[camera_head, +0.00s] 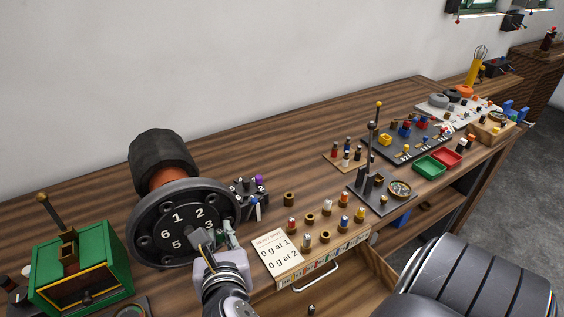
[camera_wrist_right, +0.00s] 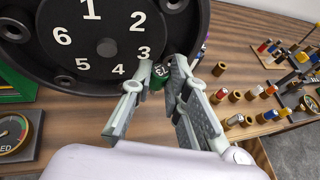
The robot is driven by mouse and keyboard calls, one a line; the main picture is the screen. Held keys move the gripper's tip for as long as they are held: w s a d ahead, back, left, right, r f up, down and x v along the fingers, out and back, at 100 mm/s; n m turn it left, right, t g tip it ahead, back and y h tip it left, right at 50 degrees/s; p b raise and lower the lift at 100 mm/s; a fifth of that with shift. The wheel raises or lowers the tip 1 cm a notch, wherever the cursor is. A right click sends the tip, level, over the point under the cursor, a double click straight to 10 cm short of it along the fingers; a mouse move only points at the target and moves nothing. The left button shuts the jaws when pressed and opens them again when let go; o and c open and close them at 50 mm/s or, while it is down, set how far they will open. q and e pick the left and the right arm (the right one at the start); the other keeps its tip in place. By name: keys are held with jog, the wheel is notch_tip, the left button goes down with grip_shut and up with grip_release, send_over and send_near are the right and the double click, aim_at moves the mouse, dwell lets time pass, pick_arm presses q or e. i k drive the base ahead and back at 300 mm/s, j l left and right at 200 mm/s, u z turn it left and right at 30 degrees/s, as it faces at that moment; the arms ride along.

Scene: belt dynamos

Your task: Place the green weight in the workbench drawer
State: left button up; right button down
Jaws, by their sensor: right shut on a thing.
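My right gripper (camera_wrist_right: 162,78) is shut on the green weight (camera_wrist_right: 160,72), a small dark green piece with pale markings held between the fingertips, close in front of the large black numbered wheel. In the head view the right gripper (camera_head: 214,238) is at the lower right of the wheel, and the weight is mostly hidden there. A pale handle (camera_head: 318,276) shows on the front of the workbench, below the sign. A brown wooden surface (camera_head: 350,290) lies beside it, possibly the drawer; I cannot tell how far it is open. My left gripper is not in view.
The wheel (camera_head: 180,222) stands on the bench (camera_head: 270,165) beside a green box (camera_head: 80,270). A sign (camera_head: 277,255) and several small coloured weights are to the right. A dark small piece (camera_head: 312,309) lies at the lower edge. Red and green trays (camera_head: 431,167) are farther right.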

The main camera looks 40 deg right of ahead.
aim_at(298, 298)
jog(key=k+l+u, duration=0.5)
jog(key=l+u, duration=0.15)
jog(key=k+l, duration=0.45)
